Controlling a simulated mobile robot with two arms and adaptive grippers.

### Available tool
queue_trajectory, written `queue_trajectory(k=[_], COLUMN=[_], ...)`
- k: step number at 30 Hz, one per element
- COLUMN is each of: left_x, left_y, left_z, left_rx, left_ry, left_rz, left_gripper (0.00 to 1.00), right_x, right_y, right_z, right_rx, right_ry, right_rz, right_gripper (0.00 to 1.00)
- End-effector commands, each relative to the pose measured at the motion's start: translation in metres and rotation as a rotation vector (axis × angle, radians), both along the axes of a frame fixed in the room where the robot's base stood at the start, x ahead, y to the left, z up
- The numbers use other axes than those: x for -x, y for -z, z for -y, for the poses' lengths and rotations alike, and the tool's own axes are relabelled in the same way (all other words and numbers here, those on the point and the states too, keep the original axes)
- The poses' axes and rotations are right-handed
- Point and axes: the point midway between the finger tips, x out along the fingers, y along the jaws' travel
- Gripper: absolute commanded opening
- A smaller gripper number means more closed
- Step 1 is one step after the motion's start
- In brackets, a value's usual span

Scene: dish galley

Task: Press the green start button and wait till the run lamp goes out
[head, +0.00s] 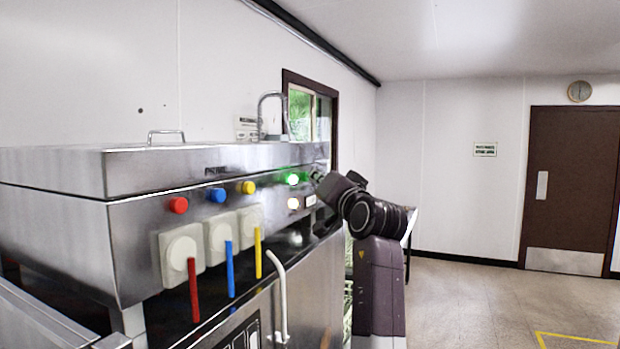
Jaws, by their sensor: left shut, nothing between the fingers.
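My right gripper is out of view.
The steel machine (90,235) fills the left side. Its panel also has red (178,205), blue (217,195) and yellow (248,187) buttons, with coloured levers and a white handle (281,295) below. Open floor (480,300) lies to the right, before a brown door (570,180).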

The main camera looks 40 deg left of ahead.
Motion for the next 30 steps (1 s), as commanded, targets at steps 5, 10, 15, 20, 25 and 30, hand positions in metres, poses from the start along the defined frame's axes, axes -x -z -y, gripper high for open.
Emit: queue_trajectory(k=[5,10,15,20,25,30], left_x=[-0.001,-0.003,-0.004,-0.004,-0.006,-0.010], left_y=[0.001,0.001,0.001,0.001,0.001,0.001], left_z=[0.003,0.012,0.017,0.017,0.023,0.040], left_rx=[0.001,0.001,0.001,0.000,0.000,0.000], left_ry=[-0.002,-0.001,-0.002,-0.001,0.001,0.001], left_rz=[0.000,-0.002,0.000,0.000,-0.002,-0.002], left_gripper=[0.00,0.00,0.00,0.00,0.00,0.00], right_x=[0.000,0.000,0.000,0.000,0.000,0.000], right_y=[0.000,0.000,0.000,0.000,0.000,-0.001], right_z=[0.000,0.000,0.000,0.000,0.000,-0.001], right_rx=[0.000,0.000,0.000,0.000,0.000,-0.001], right_ry=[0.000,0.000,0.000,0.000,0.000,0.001], right_rz=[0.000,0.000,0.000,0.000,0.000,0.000], right_gripper=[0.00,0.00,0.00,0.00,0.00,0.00])
